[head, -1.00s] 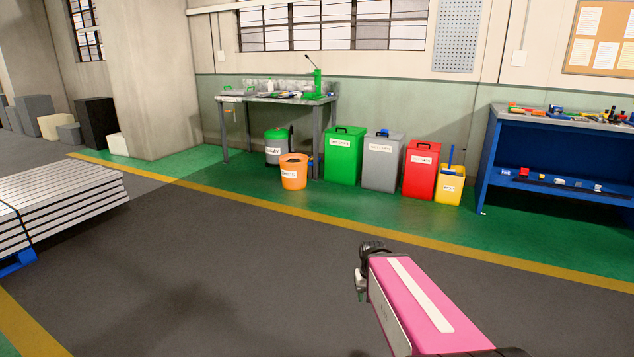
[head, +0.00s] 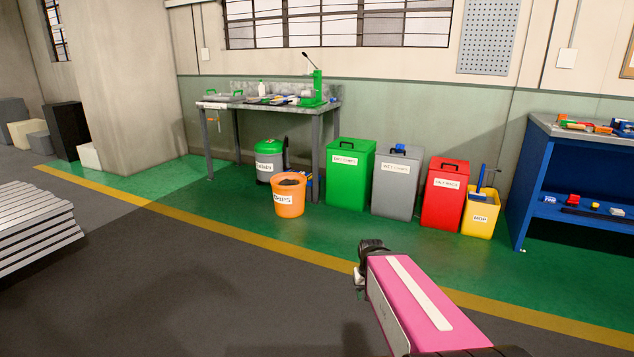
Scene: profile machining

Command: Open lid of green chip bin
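The green chip bin (head: 348,182) is a tall square bin with a white label, which seems to read "DRY CHIPS". It stands on the green floor by the wall, right of the workbench leg. Its lid looks closed, with a dark handle on top. My gripper (head: 361,283) shows only as a small dark and grey end beyond my pink arm link, low in the picture. It is well short of the bin and touches nothing visible. Its fingers cannot be made out.
Right of it stand a grey bin (head: 396,186), a red bin (head: 443,200) and a yellow mop bucket (head: 480,217). An orange bucket (head: 289,200) and a round green-lidded bin (head: 268,165) stand left. A blue bench (head: 530,195) is at right. The grey floor ahead is clear.

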